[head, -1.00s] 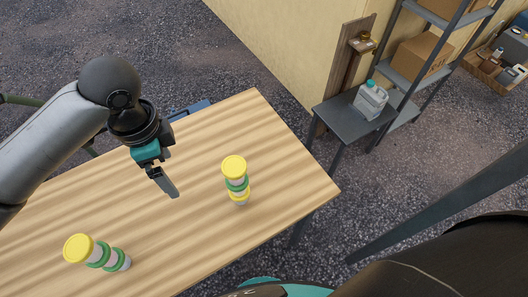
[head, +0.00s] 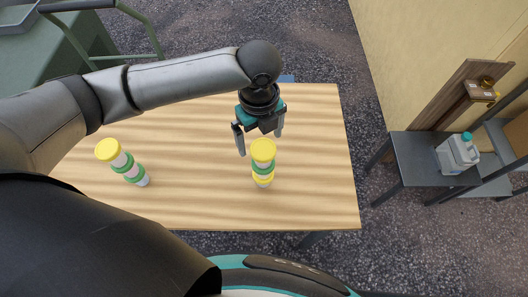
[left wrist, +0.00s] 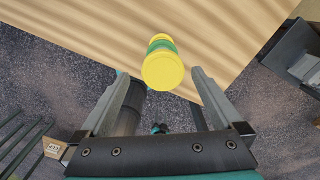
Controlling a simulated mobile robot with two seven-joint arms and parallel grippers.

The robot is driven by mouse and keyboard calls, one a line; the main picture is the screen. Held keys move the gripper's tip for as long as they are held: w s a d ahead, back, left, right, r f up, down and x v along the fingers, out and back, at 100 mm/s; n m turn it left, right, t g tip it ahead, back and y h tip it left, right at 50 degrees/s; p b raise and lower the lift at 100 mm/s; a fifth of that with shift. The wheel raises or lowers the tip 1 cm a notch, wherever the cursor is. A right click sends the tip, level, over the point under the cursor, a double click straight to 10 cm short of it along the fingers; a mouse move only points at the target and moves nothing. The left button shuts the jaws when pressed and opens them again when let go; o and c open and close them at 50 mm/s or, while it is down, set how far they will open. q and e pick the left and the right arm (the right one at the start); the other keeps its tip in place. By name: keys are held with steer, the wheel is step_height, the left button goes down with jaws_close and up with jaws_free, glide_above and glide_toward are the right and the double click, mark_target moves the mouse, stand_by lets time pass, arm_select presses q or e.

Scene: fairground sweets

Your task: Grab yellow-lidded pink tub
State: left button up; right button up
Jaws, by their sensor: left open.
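Two stacks of small pale tubs stand on the wooden table. The right stack has a yellow-lidded tub (head: 263,150) on top, a green lid below it and another yellow lid near the bottom. The left stack also has a yellow-lidded tub (head: 108,149) on top, with green lids below. The tubs' pale pink or white sides are hard to tell apart. My left gripper (head: 260,139) is open and empty, just behind the right stack's top. In the left wrist view the yellow lid (left wrist: 163,70) shows between the two fingertips, apart from both. My right gripper is not in view.
The wooden table (head: 210,205) is bare around the stacks. A grey side table (head: 410,160) with a white jug (head: 457,153) stands at the right by a cream wall. A green cart (head: 75,50) is at the upper left.

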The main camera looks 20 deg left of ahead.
mark_target(263, 154)
arm_select(q)
steer(key=f, duration=0.7)
steer(key=shift+s+d+f, duration=0.1)
steer(key=shift+d+f, duration=0.1)
steer(key=shift+d, duration=0.2)
steer(key=c, duration=1.3)
steer(key=shift+r, duration=0.1)
